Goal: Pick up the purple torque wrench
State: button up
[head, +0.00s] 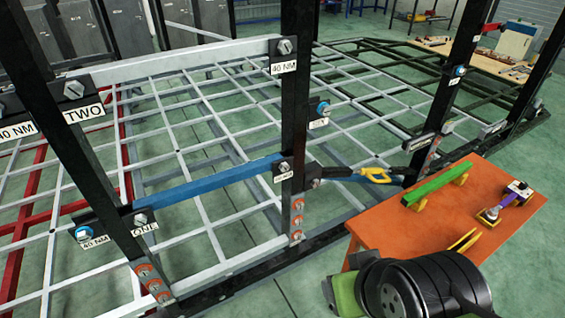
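The purple torque wrench (495,208) lies at the right of the orange table in the head view. Its shaft is purple, with yellow and dark parts at both ends. It lies apart from the green bar. I cannot make out my gripper's fingers. Black rounded parts, which look like my own arm, fill the bottom right and cover the table's near edge, below and left of the wrench.
The orange table (400,228) also bears a green bar (437,185) on yellow supports and a yellow piece (463,241) near my arm. A yellow-and-black tool (375,175) sits at the chassis edge. Dark upright posts (294,110) stand left of the table.

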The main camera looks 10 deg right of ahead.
aim_at(490, 215)
jog(key=z, duration=2.05)
jog(key=i+l+u, duration=0.25)
jog(key=l, duration=0.25)
jog(key=l+u, duration=0.3)
jog(key=l, duration=0.25)
jog(key=i+l+u, duration=0.45)
jog(key=l, duration=0.25)
jog(key=l+u, duration=0.25)
jog(key=i+l+u, duration=0.25)
jog(key=l, duration=0.3)
jog(key=l+u, duration=0.25)
jog(key=l, duration=0.15)
jog(key=i+l+u, duration=0.85)
jog(key=l, duration=0.3)
